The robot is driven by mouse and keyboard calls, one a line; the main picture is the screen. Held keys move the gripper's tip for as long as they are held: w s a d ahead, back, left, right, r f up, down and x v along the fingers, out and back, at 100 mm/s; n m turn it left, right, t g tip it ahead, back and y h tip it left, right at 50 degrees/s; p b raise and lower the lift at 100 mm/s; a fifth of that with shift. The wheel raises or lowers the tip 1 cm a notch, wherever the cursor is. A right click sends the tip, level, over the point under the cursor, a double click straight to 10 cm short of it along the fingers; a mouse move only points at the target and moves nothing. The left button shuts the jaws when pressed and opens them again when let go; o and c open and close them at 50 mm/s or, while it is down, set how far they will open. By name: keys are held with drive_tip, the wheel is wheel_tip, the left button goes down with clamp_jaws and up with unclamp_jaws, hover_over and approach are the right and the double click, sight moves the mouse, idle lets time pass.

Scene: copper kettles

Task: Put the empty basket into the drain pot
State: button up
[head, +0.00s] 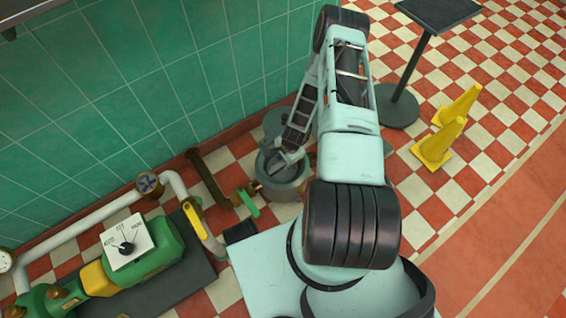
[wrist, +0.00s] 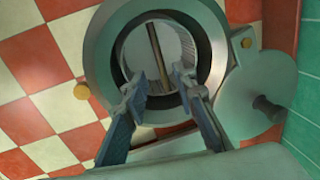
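The drain pot (head: 287,190) is a grey round pot on the floor by the green wall. In the wrist view, its thick rim (wrist: 100,62) surrounds a round opening. A pale, ribbed basket (wrist: 182,48) appears to sit inside that opening, with a thin brown bar (wrist: 155,48) across it. My gripper (wrist: 160,78) is over the opening, its two fingers apart on either side of the bar's near end. I see nothing held between them. In the head view my gripper (head: 282,161) reaches down into the pot's mouth and hides part of it. Whether the fingers touch the basket is unclear.
A round grey lid (wrist: 250,92) with a dark knob is beside the pot, near the wall. A green pump (head: 140,250) and white pipe (head: 95,213) stand left. Yellow cones (head: 437,147) and a pedestal table (head: 440,14) stand right. Checkered floor lies open between.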

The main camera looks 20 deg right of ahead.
drive_tip(key=r, duration=0.2)
drive_tip(key=shift+s+r+p, duration=0.25)
drive_tip(key=shift+r+p, duration=0.05)
drive_tip(key=shift+r, duration=0.05)
